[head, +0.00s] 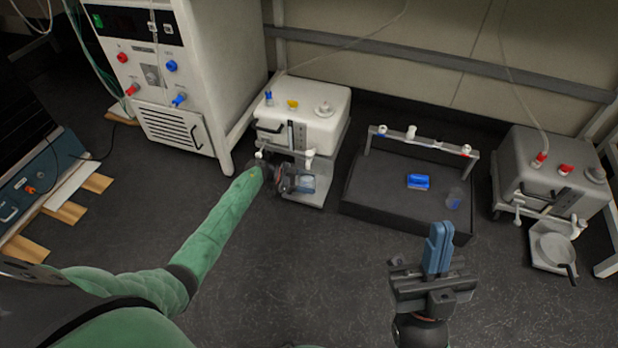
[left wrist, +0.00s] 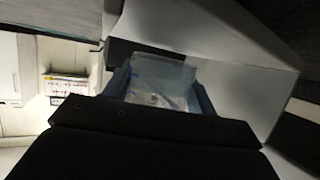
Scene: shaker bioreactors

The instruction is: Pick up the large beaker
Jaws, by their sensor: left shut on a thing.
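The large beaker (head: 308,183) is clear and stands at the front of the left white shaker unit, in the head view. My left gripper (head: 299,181) is shut on it. In the left wrist view the clear beaker (left wrist: 160,82) shows between the two blue fingers, and the dark gripper body hides its near part. I cannot tell whether its base touches the shaker's platform. My right gripper (head: 439,240) is empty at the lower right, its blue fingers together and pointing up.
A dark tray (head: 365,208) to the right holds a blue object (head: 418,181) and a smaller clear vessel (head: 454,198). The white shaker unit (head: 318,112) stands behind my left gripper. A grey unit (head: 535,165) with a round dish stands at far right. A tall white cabinet (head: 235,60) stands at left.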

